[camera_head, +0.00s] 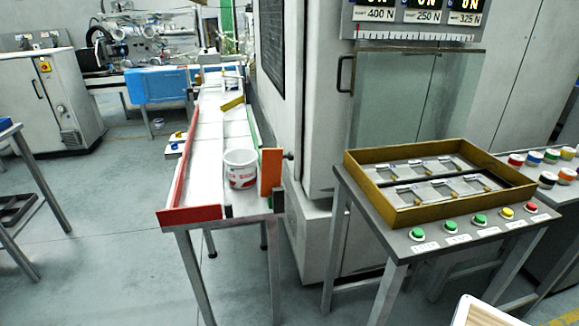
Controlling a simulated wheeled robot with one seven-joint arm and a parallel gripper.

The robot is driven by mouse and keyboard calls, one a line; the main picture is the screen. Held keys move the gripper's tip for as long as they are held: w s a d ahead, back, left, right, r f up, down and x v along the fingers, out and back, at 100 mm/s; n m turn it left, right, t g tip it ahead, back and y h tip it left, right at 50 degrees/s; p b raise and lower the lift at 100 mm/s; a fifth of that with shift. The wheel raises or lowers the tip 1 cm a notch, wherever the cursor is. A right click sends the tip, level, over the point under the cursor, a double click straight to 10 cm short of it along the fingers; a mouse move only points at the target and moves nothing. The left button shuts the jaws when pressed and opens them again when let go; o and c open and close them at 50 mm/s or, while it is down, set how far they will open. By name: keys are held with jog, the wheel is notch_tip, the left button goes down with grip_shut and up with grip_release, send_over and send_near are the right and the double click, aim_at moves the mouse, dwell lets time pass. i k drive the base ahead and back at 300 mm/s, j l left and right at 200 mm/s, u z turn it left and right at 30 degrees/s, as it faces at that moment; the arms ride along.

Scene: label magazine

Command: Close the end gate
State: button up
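A narrow white conveyor-like track (208,160) on metal legs runs away from me left of the middle. An orange upright panel (271,172), which looks like the end gate, stands at the right side of its near end. A red low wall (190,215) crosses the left part of the near end, and a gap shows between it and the orange panel. A white bucket (240,169) with red print stands upright on the track close to the panel. My gripper is not in view.
A yellow bar (232,103) lies angled across the track farther back. A tall grey machine (300,100) stands close along the right side. A table with a yellow-rimmed tray (400,213) and several coloured buttons (480,219) is at the right. The floor left of the track is open.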

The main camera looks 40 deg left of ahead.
aim_at(273, 158)
jog(key=i+l+u, duration=0.15)
jog(key=u, duration=0.3)
jog(key=i+l+u, duration=0.1)
jog(key=l+u, duration=0.6)
jog(key=u, duration=0.2)
jog(key=l+u, duration=0.7)
jog(key=u, duration=0.2)
jog(key=l+u, duration=0.55)
jog(key=i+j, duration=0.2)
jog(key=i+j+u, duration=0.1)
jog(key=j, duration=0.25)
jog(key=i, duration=0.05)
